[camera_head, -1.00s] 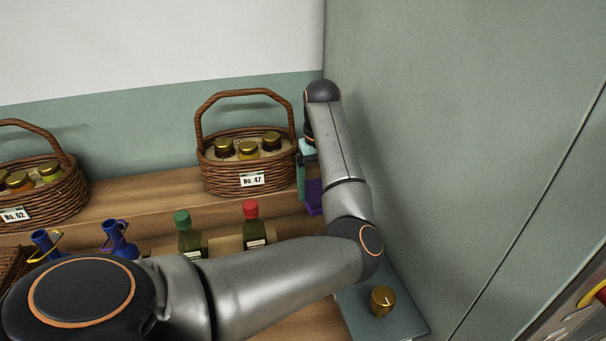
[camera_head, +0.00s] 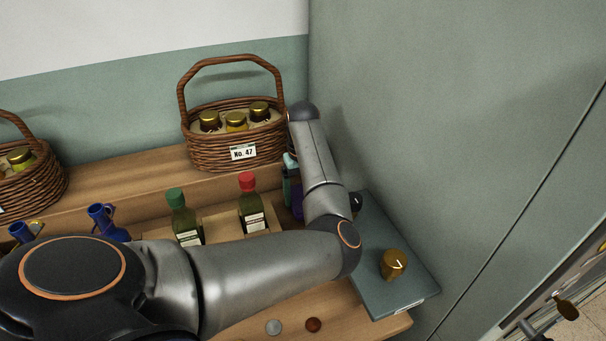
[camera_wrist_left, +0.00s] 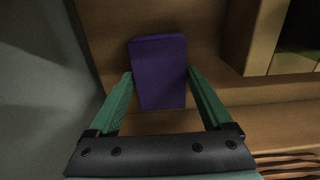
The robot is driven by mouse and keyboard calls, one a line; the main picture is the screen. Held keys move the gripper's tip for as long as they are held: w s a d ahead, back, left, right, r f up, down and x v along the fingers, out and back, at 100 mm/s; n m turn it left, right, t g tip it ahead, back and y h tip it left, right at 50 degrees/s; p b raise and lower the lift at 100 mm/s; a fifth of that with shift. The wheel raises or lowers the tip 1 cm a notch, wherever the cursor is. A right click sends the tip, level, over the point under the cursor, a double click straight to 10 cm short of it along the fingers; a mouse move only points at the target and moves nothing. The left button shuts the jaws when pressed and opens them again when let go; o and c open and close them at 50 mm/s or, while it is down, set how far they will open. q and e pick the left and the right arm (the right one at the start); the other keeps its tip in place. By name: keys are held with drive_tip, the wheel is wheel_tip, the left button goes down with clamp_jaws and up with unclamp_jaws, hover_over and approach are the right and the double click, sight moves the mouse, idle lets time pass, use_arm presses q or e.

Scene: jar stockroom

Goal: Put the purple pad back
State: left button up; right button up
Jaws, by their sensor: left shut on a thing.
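The purple pad (camera_wrist_left: 158,72) is a flat purple block between the green fingers of my left gripper (camera_wrist_left: 160,90) in the left wrist view. The gripper is shut on it. A strip of brown wood shows around the pad. In the head view, my left gripper (camera_head: 291,182) is at the right end of the shelf, and the pad (camera_head: 298,200) shows as a small purple patch, mostly hidden behind my forearm. Whether the pad touches the wood below cannot be told. My right gripper is not in view.
Basket No. 47 (camera_head: 210,152) stands left of my left gripper. A red-capped bottle (camera_head: 250,208) and a green-capped bottle (camera_head: 181,218) stand in front of it. A grey-blue board (camera_head: 375,285) with a gold knob (camera_head: 394,264) lies at right, near the green wall (camera_head: 450,120).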

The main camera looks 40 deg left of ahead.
use_arm(q)
drive_tip(key=shift+f, duration=0.1)
drive_tip(key=o, duration=1.1)
wheel_tip(320, 180, up, 12)
drive_tip(key=shift+r, duration=0.15)
